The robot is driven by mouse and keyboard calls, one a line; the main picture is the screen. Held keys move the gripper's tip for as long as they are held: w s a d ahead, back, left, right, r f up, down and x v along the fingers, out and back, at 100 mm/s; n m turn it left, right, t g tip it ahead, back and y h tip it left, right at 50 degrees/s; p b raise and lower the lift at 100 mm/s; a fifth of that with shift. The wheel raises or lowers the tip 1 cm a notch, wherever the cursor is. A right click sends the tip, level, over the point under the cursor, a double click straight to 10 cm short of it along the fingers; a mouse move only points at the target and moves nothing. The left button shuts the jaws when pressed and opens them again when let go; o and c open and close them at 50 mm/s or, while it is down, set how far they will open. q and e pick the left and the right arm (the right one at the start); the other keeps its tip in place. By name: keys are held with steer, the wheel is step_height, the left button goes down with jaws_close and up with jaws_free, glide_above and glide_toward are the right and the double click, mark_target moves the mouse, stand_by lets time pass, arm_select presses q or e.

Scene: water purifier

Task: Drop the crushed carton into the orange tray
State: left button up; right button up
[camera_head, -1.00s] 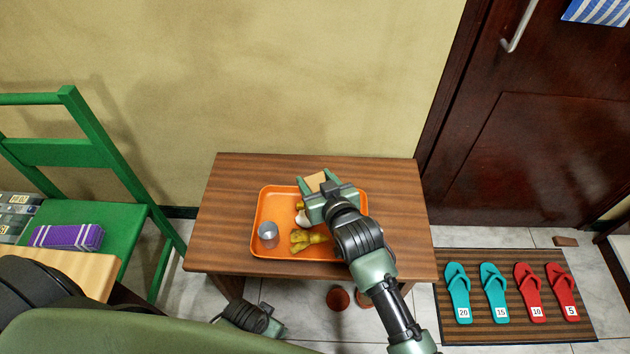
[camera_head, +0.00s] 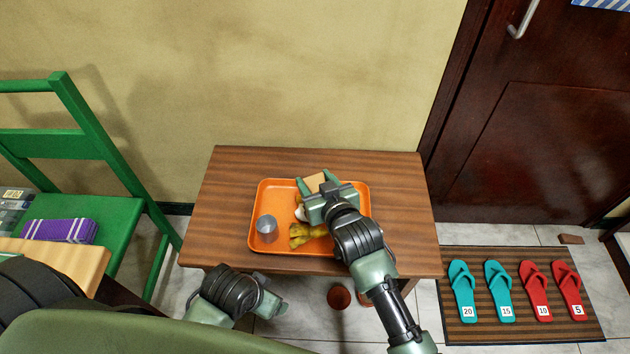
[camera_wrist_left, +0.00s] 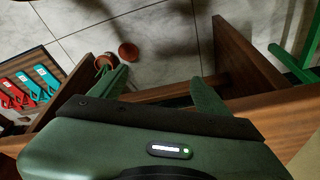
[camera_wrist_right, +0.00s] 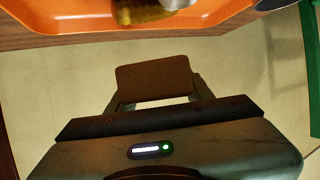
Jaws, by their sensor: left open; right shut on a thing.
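The crushed carton (camera_head: 314,182), a flat tan-brown piece, is between the fingers of my right gripper (camera_head: 318,185), which is shut on it. It also shows in the right wrist view (camera_wrist_right: 155,80), with the orange tray's edge (camera_wrist_right: 60,28) apart from it at the top of that picture. In the head view the carton overlaps the far side of the orange tray (camera_head: 280,188); its height above the tray is hard to tell. My left gripper (camera_wrist_left: 158,92) is open and empty, low in front of the wooden table.
The tray holds a metal cup (camera_head: 267,228), yellow-brown peel-like scraps (camera_head: 305,233) and a small white item (camera_head: 300,213). The wooden table (camera_head: 230,190) is bare around the tray. A green chair (camera_head: 85,215) stands left; flip-flops (camera_head: 500,290) lie on a mat right.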

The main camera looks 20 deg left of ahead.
step_height(320, 180, down, 2)
steer(key=shift+f+b, duration=0.1)
steer(key=shift+b, duration=1)
steer(key=shift+f+b, duration=0.35)
steer(key=shift+b, duration=0.15)
arm_select(q)
steer(key=v, duration=0.5)
steer(key=shift+a+r, duration=0.15)
steer(key=shift+r, duration=0.2)
arm_select(e)
steer(key=o, duration=1.4)
